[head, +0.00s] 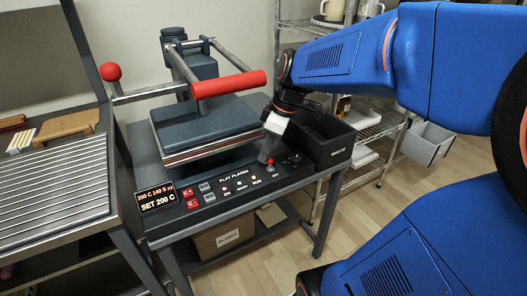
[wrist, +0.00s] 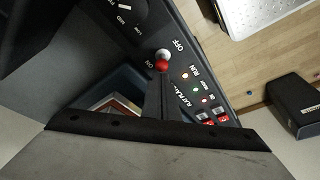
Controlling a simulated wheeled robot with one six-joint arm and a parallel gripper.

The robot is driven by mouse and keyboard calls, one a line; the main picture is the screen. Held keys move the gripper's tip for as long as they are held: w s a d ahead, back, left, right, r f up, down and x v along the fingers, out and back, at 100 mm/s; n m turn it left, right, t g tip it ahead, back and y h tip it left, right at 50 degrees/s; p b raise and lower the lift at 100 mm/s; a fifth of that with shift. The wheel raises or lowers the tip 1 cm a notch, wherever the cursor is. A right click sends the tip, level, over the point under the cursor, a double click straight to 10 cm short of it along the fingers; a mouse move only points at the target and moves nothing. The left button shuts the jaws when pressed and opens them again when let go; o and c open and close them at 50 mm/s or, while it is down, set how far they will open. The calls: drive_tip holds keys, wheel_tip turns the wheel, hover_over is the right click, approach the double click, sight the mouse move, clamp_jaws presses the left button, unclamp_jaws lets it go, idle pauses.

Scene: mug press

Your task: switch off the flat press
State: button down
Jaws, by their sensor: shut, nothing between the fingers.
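The flat press (head: 205,125) stands on a dark table, with its upper plate lying low over the base and a red grip on its lever. Its control panel (head: 215,195) runs along the front, with a lit display reading SET 200 C. A small red-tipped toggle switch (wrist: 162,62) sits between the ON and OFF labels at the panel's end. I cannot tell clearly which way it leans. My gripper (head: 265,158) is shut and empty, pointing down at the panel beside the switch. In the wrist view its fingertips (wrist: 160,82) are close to the red tip; contact is unclear.
A dark WASTE bin (head: 325,140) stands right beside the panel. Small lamps glow along the panel (wrist: 195,88). A ribbed rack (head: 55,185) is at the left, wire shelves (head: 370,150) are behind, and wooden floor is open at the right.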

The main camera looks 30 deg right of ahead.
drive_tip(key=shift+s, duration=0.25)
drive_tip(key=shift+s+r, duration=0.15)
drive_tip(key=shift+s+r, duration=0.25)
drive_tip(key=shift+s, duration=0.3)
drive_tip(key=v, duration=1.7)
drive_tip(key=shift+r, duration=0.25)
drive_tip(key=s+a+f+m+t+h, duration=0.1)
drive_tip(key=s+a+f+m, duration=0.2)
drive_tip(key=f, duration=0.6)
drive_tip(key=s+a+f+m+t+h, duration=0.1)
drive_tip(key=s+a+f+m, duration=0.2)
drive_tip(key=f, duration=0.6)
drive_tip(key=s+m, duration=0.2)
drive_tip(key=m, duration=0.1)
drive_tip(key=shift+s+a+f+h, duration=0.15)
drive_tip(key=shift+a+f+h, duration=0.05)
drive_tip(key=shift+f+h, duration=0.2)
